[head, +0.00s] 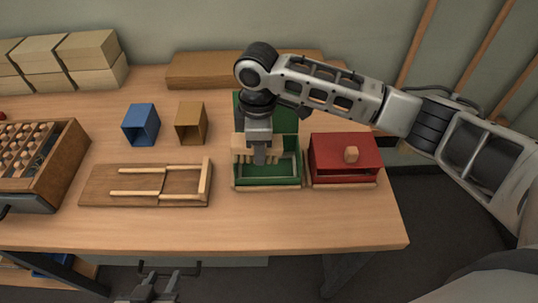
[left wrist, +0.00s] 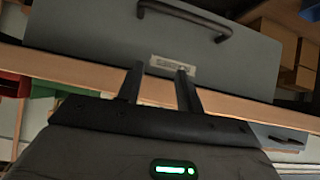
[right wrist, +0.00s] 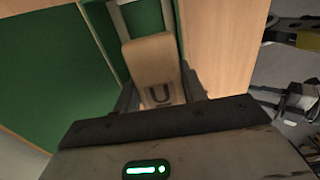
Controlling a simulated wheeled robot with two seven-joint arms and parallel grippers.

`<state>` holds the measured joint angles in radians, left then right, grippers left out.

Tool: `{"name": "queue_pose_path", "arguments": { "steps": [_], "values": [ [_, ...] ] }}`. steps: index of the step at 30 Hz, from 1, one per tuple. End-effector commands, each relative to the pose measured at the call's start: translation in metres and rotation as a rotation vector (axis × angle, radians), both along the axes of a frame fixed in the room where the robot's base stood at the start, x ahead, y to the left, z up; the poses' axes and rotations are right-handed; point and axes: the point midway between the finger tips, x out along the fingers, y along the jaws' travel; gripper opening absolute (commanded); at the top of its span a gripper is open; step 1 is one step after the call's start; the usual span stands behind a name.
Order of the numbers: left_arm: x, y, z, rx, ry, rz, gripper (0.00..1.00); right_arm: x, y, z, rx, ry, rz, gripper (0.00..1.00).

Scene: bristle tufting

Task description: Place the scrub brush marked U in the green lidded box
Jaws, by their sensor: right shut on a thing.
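The scrub brush marked U (right wrist: 155,75) is a pale wooden block with a dark U on its face in the right wrist view. My right gripper (right wrist: 160,98) is shut on it. In the head view the brush (head: 240,146) is held, bristles down, over or in the green box (head: 268,184). Whether it touches the box floor cannot be told. The green lid (head: 285,118) stands raised behind the box. My left gripper (head: 157,284) is open and empty in front of the table; its spread fingers show in the left wrist view (left wrist: 158,88).
Blue (head: 141,125) and brown (head: 190,123) bins stand behind. A compartment tray (head: 62,155) sits far left. The front table strip is clear.

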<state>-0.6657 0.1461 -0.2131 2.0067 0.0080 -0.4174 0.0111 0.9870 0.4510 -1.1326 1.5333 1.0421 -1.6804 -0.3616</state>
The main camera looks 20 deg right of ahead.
Motion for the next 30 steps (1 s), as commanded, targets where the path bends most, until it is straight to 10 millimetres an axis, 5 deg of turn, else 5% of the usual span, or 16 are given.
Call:
{"name": "queue_pose_path", "arguments": {
  "steps": [5,15,23,24,30],
  "values": [
    [0.001,0.001,0.001,0.000,-0.003,0.002,0.36,0.003,-0.016,-0.021,-0.013,0.007,-0.007,0.05],
    [0.008,0.001,0.009,-0.001,-0.022,0.005,0.36,0.006,-0.024,-0.058,-0.010,0.006,-0.005,0.05],
    [0.009,0.001,0.008,-0.001,-0.023,0.006,0.36,0.005,-0.024,-0.064,-0.010,0.006,-0.003,0.05],
    [0.009,0.001,0.008,-0.002,-0.022,0.007,0.36,0.005,-0.024,-0.064,-0.009,0.007,-0.003,0.51],
    [0.007,0.001,0.007,-0.001,-0.018,0.007,0.36,0.005,-0.024,-0.063,-0.009,0.006,-0.004,0.51]
  ]
}}
